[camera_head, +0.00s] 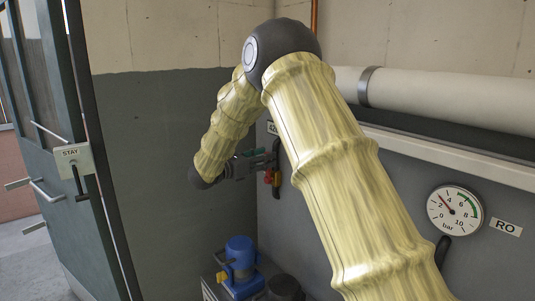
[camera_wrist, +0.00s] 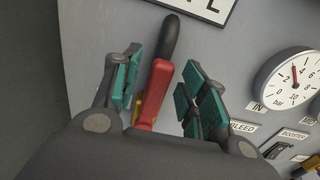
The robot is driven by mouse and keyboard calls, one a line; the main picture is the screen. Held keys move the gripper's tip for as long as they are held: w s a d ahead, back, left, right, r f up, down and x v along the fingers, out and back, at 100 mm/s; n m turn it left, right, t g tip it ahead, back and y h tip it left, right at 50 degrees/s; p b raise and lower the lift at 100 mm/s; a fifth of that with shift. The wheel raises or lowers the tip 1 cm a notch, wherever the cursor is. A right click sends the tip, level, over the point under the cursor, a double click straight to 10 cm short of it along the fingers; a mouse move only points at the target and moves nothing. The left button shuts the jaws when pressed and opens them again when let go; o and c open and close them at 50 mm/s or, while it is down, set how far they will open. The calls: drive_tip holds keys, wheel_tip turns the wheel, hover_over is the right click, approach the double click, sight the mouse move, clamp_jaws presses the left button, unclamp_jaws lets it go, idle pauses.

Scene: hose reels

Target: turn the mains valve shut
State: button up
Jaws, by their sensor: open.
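A valve lever, red with a dark grey end (camera_wrist: 157,90), stands out from the grey wall panel in the wrist view. A bit of yellow shows behind its red part. My gripper (camera_wrist: 162,62) is open, with one teal-padded finger on each side of the lever. A gap shows on both sides, and I see no clear contact. In the head view my gripper (camera_head: 252,164) is at the wall, next to the red part of a valve (camera_head: 268,177). My arm hides part of this area. No label I can read names this lever as the mains valve.
A pressure gauge (camera_wrist: 290,78) and labels reading IN, BLEED and BOOSTER are right of the lever. Another gauge (camera_head: 455,210) is on the wall at right. A blue pump (camera_head: 240,262) stands below my gripper.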

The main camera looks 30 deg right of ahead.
drive_tip(key=shift+w+d, duration=0.1)
drive_tip(key=shift+d, duration=0.75)
clamp_jaws()
